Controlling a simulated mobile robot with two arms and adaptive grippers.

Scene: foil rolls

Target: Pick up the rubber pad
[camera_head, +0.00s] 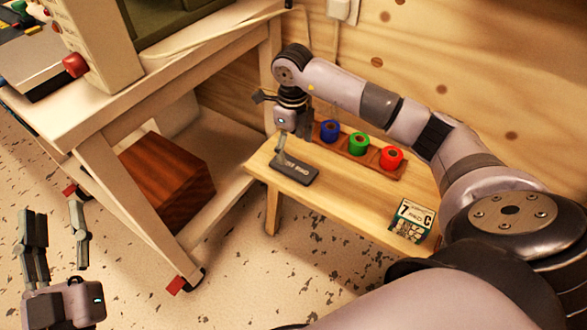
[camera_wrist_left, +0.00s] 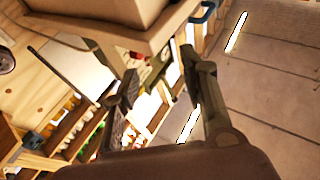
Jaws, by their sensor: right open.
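The rubber pad (camera_head: 296,169) is a flat dark grey block with light lettering. It lies on the small wooden bench (camera_head: 330,195), near its left end. My right gripper (camera_head: 281,150) points down at the pad's far left end, its fingertips very close to it; I cannot tell whether they touch. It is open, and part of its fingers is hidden. My left gripper (camera_head: 57,235) is open and empty above the floor at the lower left, far from the pad. Its two separated fingers also show in the left wrist view (camera_wrist_left: 160,90).
Blue (camera_head: 330,131), green (camera_head: 358,144) and red (camera_head: 391,158) rolls stand on a brown holder along the bench's back. A white workbench (camera_head: 110,110) is at the left, with a brown wooden box (camera_head: 165,180) beneath.

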